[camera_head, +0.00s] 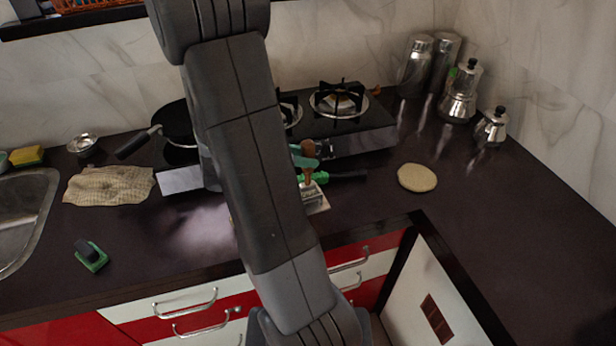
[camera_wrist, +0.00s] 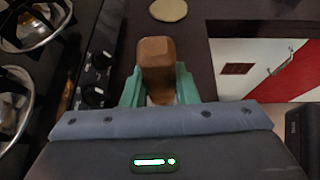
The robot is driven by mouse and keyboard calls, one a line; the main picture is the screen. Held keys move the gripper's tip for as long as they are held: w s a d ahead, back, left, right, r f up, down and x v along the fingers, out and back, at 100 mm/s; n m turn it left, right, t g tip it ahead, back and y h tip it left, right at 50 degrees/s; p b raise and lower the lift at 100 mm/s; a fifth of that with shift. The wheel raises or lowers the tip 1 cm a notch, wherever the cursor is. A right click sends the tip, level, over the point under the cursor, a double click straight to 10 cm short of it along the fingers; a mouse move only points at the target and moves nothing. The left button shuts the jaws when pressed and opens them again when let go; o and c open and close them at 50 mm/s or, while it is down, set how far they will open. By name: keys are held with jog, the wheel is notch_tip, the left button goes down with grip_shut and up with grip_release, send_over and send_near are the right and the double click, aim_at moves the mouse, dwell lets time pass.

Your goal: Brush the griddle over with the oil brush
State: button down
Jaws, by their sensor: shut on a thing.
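My gripper (camera_head: 305,162) has teal fingers and shows just right of my arm in the head view, in front of the stove. In the wrist view my gripper (camera_wrist: 158,88) is shut on a brown wooden handle (camera_wrist: 156,56), which I take to be the oil brush. The handle's brown top (camera_head: 308,147) also shows in the head view, standing roughly upright. The brush's bristles cannot be made out. A dark round pan (camera_head: 178,120), likely the griddle, sits on the left of the stove, partly hidden by my arm. My gripper is to its right, apart from it.
The black stove (camera_head: 362,138) has an open burner (camera_head: 338,99) at right. A pale, partly hidden item (camera_head: 316,197) and a green-and-black tool (camera_head: 345,176) lie near my gripper. A tan disc (camera_head: 417,177), cloth (camera_head: 108,186) and green scrubber (camera_head: 92,258) lie on the counter. Metal pots (camera_head: 461,92) stand at right.

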aim_at(307, 142)
jog(key=shift+r+p, duration=1.8)
jog(key=shift+r, duration=0.65)
jog(key=shift+r+p, duration=2.1)
jog(key=shift+r, duration=0.35)
jog(key=c, duration=1.8)
grip_release()
grip_shut()
jog(key=shift+f, duration=0.1)
